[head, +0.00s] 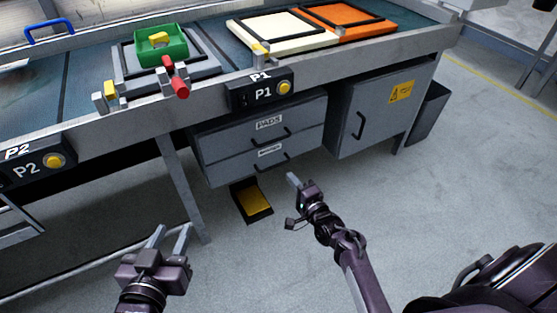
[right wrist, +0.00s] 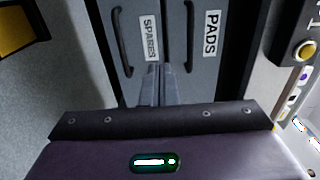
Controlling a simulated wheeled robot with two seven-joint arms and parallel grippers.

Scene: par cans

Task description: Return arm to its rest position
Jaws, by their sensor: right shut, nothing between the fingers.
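My left gripper (head: 171,237) is at the lower left of the head view, over the floor. Its two fingers stand apart with nothing between them. My right gripper (head: 293,180) is in front of the drawers, reaching up from the lower right. Its fingers are together and hold nothing. In the right wrist view the shut fingers (right wrist: 155,84) point toward the drawer fronts, with the PADS drawer (right wrist: 208,40) and the SPARES drawer (right wrist: 145,40) behind them. Both drawers look closed. I cannot tell the exact gap between the fingertips and the drawer fronts.
The conveyor bench carries a green tray (head: 185,50), a white panel (head: 280,30) and an orange panel (head: 345,18). A control box marked P1 (head: 262,92) is on its front edge. A yellow pedal (head: 253,198) sits on the floor below the drawers. A grey cabinet (head: 385,105) is right. Open floor lies in front.

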